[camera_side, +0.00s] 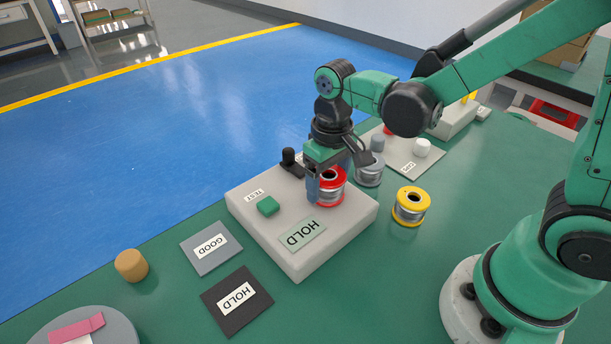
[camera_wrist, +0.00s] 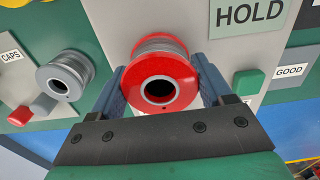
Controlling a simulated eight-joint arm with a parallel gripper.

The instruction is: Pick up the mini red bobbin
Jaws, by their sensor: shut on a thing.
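The red bobbin (camera_side: 331,187), with red flanges and a grey wound middle, is at the top of the pale test block (camera_side: 300,262). In the wrist view the red bobbin (camera_wrist: 162,84) sits between the two fingers, its round hole facing the camera. My gripper (camera_side: 326,188) is shut on it, one finger on each side. In the wrist view my gripper (camera_wrist: 162,88) has a blue-grey finger at the left and right of the bobbin. I cannot tell whether the bobbin touches the block or is just above it.
A yellow bobbin (camera_side: 410,206) stands right of the block. A grey bobbin (camera_side: 369,170) stands close behind my gripper. A green button (camera_side: 268,206) and a black lever (camera_side: 290,160) rise from the block. The caps tray (camera_side: 405,165) lies behind.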

